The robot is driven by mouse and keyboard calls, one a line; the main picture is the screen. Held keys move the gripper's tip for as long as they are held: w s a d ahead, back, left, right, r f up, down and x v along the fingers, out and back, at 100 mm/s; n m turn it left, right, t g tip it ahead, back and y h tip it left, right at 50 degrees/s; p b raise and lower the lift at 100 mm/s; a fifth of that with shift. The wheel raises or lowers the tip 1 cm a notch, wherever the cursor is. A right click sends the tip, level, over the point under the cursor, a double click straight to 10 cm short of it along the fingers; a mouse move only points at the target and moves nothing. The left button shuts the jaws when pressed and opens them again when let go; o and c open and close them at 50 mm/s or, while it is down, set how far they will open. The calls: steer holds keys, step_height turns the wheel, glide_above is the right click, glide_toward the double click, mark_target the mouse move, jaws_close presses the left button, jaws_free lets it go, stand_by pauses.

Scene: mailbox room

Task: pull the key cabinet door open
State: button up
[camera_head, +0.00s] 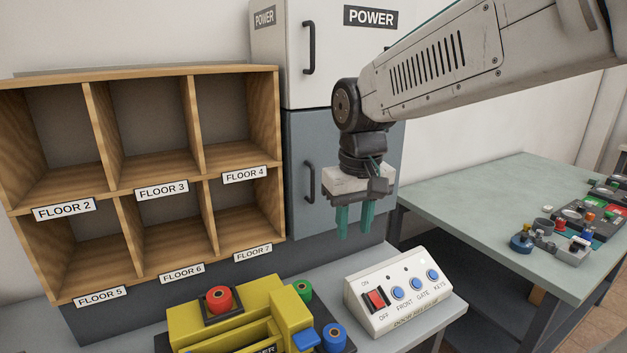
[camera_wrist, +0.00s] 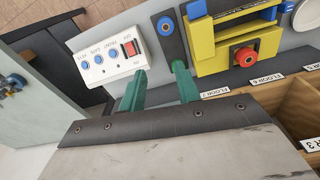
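A grey-blue lower cabinet (camera_head: 300,218) with a dark vertical handle (camera_head: 309,182) stands behind my arm, its door shut. No label shows on it, so I cannot tell for sure that it is the key cabinet. My gripper (camera_head: 354,225) hangs in front of its right part, right of the handle and apart from it, teal fingers pointing down. The fingers are apart with nothing between them; they also show in the wrist view (camera_wrist: 158,82). My arm hides part of the cabinet. The cabinet is not seen in the wrist view.
A white upper cabinet (camera_head: 280,60) marked POWER has its own handle. A wooden sorter (camera_head: 190,110) stands left. Below are a yellow device (camera_head: 190,315) and a white switch box (camera_head: 405,290) with a KEYS button. A green table (camera_head: 480,205) with small parts stands right.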

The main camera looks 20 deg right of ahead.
steer(key=t, duration=0.2)
glide_toward(312, 180)
steer(key=s+f, duration=0.5)
steer(key=f, duration=0.2)
steer(key=shift+m+t, duration=0.4)
steer(key=shift+t, duration=0.4)
steer(key=w+r, duration=0.1)
steer(key=w, duration=0.1)
steer(key=w+r, duration=0.2)
steer(key=w, duration=0.1)
steer(key=shift+w+d+r, duration=0.15)
steer(key=shift+w+r, duration=0.2)
steer(key=shift+r, duration=0.05)
steer(key=x, duration=0.7)
steer(key=shift+w+d+f, duration=0.1)
steer(key=shift+w+f, duration=0.05)
steer(key=shift+f, duration=0.1)
jaws_close()
